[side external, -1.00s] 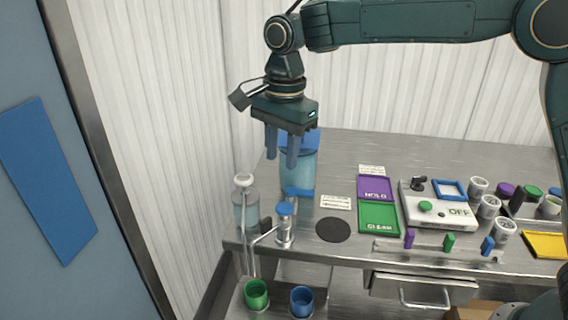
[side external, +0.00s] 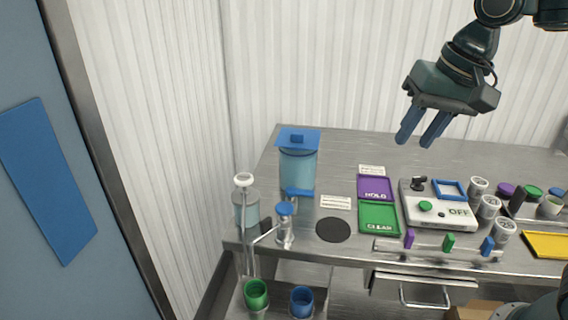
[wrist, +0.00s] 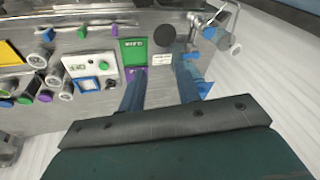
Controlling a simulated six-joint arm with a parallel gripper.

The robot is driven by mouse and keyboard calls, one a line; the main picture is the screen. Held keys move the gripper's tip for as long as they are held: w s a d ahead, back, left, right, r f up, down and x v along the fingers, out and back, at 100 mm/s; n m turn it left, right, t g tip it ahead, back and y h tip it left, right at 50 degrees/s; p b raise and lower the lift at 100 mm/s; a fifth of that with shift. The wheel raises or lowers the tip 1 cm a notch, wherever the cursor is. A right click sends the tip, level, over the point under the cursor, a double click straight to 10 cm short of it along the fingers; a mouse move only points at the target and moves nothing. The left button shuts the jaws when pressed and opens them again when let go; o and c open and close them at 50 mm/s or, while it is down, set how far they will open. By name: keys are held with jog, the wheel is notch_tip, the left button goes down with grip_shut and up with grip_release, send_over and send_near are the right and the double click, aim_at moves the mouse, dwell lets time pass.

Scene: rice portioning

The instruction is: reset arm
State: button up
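My gripper (side external: 422,138) is raised above the back of the steel table (side external: 340,150), to the right of the blue-lidded container. Its two blue fingers are apart with nothing between them. In the wrist view my gripper (wrist: 160,92) also shows its fingers spread and empty, with the table beyond them.
A clear container with a blue lid (side external: 297,141) stands at the table's left. Purple HOLD (side external: 375,183) and green CLEAR (side external: 379,218) pads lie beside a white device (side external: 437,207) reading OFF. Pump bottles (side external: 246,207) stand at the front left. Space above the table is free.

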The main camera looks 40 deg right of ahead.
jog(key=s+d+f+n+t, duration=0.1)
jog(key=s+d+f+n, duration=0.1)
jog(key=s, duration=0.4)
jog(key=s+d+f+n+t, duration=0.1)
jog(key=s+d+f+n, duration=0.1)
jog(key=s, duration=0.4)
jog(key=shift+d+f+n+h, duration=0.3)
jog(key=shift+f+n, duration=0.25)
jog(key=shift+n, duration=0.35)
jog(key=shift+s, duration=0.1)
